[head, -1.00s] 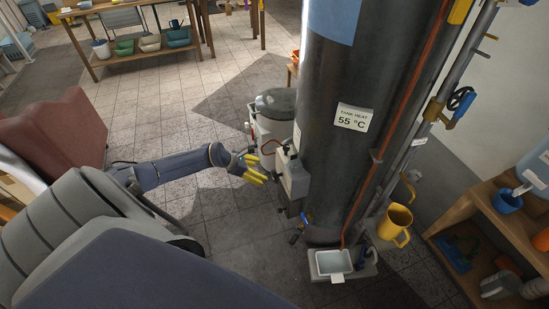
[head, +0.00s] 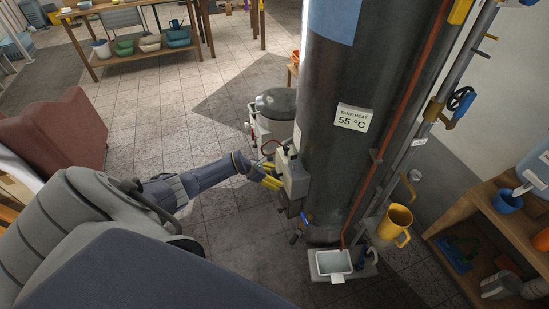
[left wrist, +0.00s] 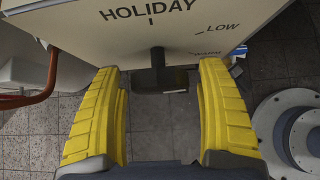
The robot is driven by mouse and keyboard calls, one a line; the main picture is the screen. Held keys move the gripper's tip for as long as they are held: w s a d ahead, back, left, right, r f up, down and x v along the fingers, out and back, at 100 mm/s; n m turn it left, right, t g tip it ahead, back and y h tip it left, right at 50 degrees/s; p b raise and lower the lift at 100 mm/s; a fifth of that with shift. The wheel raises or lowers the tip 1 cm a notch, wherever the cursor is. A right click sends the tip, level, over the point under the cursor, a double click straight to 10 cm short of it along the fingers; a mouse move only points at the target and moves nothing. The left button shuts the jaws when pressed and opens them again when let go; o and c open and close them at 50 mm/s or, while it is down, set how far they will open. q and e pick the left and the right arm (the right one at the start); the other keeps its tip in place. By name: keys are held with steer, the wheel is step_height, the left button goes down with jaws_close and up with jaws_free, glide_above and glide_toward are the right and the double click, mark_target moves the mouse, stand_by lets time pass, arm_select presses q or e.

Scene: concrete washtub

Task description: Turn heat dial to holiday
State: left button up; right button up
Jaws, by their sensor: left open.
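The grey control box (head: 295,177) is on the side of the dark tank (head: 345,100). In the left wrist view its pale face (left wrist: 110,35) carries the words HOLIDAY and LOW, with a tick mark under HOLIDAY. A dark dial (left wrist: 160,77) sticks out below these words; which mark it points to is unclear. My left gripper (head: 270,176) is at the box's left side, open. In the left wrist view its yellow fingers (left wrist: 160,110) stand on either side of the dial, with gaps between. The dial is not distinct in the head view. My right gripper is not visible.
A tank label (head: 353,117) reads 55 °C. A red pipe (head: 395,110) runs down the tank. A lidded container (head: 273,113) stands behind the gripper. Open tiled floor lies to the left.

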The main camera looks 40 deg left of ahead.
arm_select(q)
steer(key=shift+c, duration=0.5)
steer(key=c, duration=1.1)
steer(key=shift+n+g+h, duration=0.3)
steer(key=shift+h, duration=0.2)
steer(key=shift+s+d+f+n+g+h, duration=0.1)
steer(key=shift+f+n+g+h, duration=0.1)
steer(key=shift+n+g+h, duration=0.5)
steer(key=shift+c, duration=0.2)
steer(key=o, duration=1)
steer(key=shift+s+r+h, duration=0.1)
steer(key=shift+h, duration=0.2)
steer(key=shift+o, duration=1.2)
steer(key=shift+r, duration=0.1)
